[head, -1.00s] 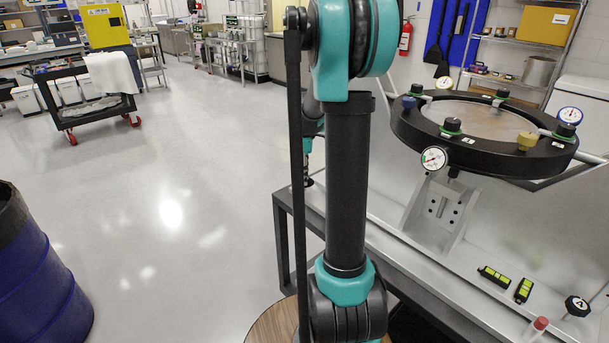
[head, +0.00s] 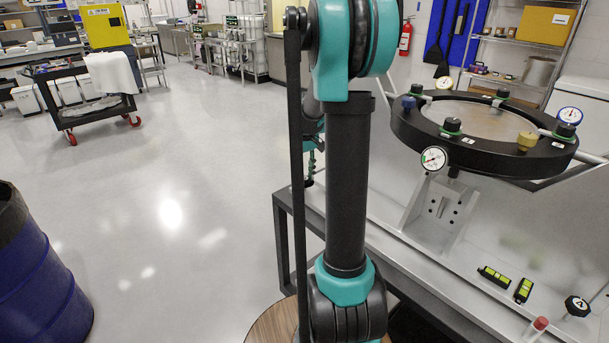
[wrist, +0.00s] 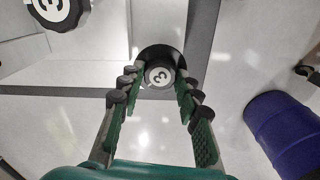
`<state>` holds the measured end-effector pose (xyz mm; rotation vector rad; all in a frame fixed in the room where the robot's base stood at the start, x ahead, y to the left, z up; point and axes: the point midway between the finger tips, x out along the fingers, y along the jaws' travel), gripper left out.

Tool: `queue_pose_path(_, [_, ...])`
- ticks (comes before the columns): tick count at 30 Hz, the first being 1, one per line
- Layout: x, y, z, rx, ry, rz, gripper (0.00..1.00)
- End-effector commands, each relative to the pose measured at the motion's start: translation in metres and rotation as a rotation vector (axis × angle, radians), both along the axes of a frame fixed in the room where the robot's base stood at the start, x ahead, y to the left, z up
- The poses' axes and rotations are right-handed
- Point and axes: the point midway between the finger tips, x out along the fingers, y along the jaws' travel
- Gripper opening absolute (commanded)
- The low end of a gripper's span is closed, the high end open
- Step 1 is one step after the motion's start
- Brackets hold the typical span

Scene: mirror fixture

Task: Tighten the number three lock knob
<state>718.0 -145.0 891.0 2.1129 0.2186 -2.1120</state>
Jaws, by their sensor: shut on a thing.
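The knob's face points toward the wrist camera. A second black knob with a white face and a mark like a 3 (wrist: 55,10) is at the top left of the wrist view, partly cut off.
A black ring fixture (head: 465,157) with clamps and dial gauges stands over the grey bench (head: 395,262). Two small levels (head: 495,277) and another black knob (head: 577,306) are on the bench's right side. A blue barrel (wrist: 288,135) stands on open floor.

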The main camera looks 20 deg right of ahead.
Motion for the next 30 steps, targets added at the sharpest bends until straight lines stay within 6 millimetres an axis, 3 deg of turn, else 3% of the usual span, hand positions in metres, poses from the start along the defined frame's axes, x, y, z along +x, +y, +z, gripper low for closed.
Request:
queue_pose_path(15, [-0.0009, -0.0002, -0.0006, 0.000, 0.001, -0.462, 0.04])
queue_pose_path(30, [-0.0011, -0.0002, -0.0006, 0.000, 0.002, -0.682, 0.04])
